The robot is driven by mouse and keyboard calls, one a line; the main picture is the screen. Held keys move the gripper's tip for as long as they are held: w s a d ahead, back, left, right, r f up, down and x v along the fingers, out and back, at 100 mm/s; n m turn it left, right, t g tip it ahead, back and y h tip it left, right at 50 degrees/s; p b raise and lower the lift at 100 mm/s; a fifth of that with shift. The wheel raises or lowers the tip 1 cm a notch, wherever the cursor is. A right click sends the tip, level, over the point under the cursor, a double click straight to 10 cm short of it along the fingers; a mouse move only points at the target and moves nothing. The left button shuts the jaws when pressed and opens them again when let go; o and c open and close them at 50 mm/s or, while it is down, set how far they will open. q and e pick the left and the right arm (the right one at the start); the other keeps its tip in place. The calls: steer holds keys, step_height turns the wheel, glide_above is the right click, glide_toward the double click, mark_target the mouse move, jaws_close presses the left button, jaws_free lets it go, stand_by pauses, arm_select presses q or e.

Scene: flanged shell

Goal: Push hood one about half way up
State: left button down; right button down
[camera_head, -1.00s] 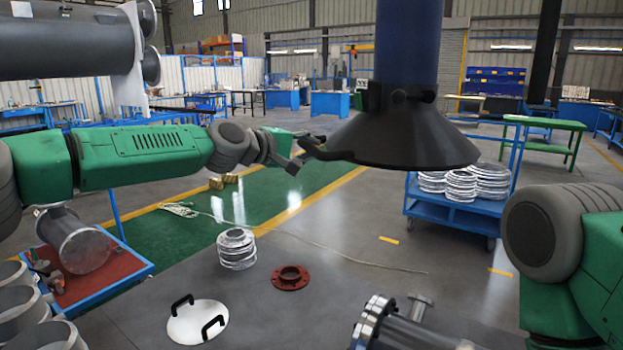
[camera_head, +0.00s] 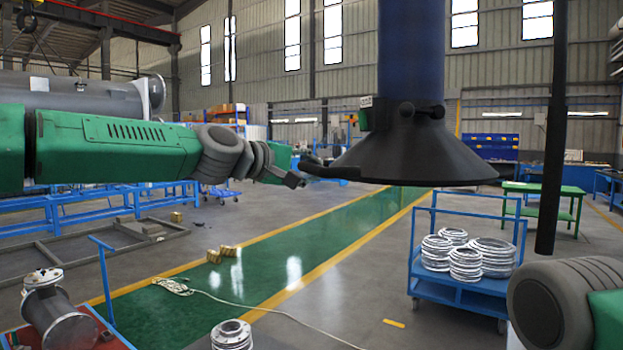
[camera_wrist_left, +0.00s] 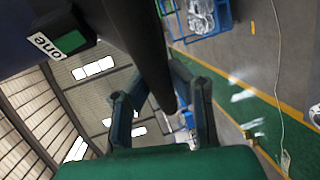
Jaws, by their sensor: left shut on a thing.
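Hood one is a black cone (camera_head: 415,155) under a blue duct (camera_head: 411,50), right of centre in the head view. A black handle bar (camera_head: 335,172) sticks out from its left side. My left gripper (camera_head: 296,178) is at the outer end of this bar. In the left wrist view the dark bar (camera_wrist_left: 148,45) runs between the two fingers of the gripper (camera_wrist_left: 160,98), shut on it. A label reading "one" (camera_wrist_left: 44,46) shows at upper left there. My right gripper is out of view; only part of my right arm shows at lower right.
A blue cart (camera_head: 465,290) with several stacked metal rings (camera_head: 465,262) stands behind, below the hood. A dark vertical post (camera_head: 552,130) is right of the hood. A flanged pipe piece (camera_head: 57,312) is at lower left. The floor between is mostly clear.

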arm_select(q)
steer(key=shift+r, duration=0.2)
steer(key=c, duration=1.4)
jaws_free()
steer(key=shift+f, duration=0.1)
steer(key=shift+s+a, duration=0.15)
steer(key=shift+a, duration=0.15)
steer(key=v, duration=1.1)
steer(key=shift+s+a, duration=0.1)
steer(key=shift+a, duration=0.2)
steer(key=shift+d, duration=0.15)
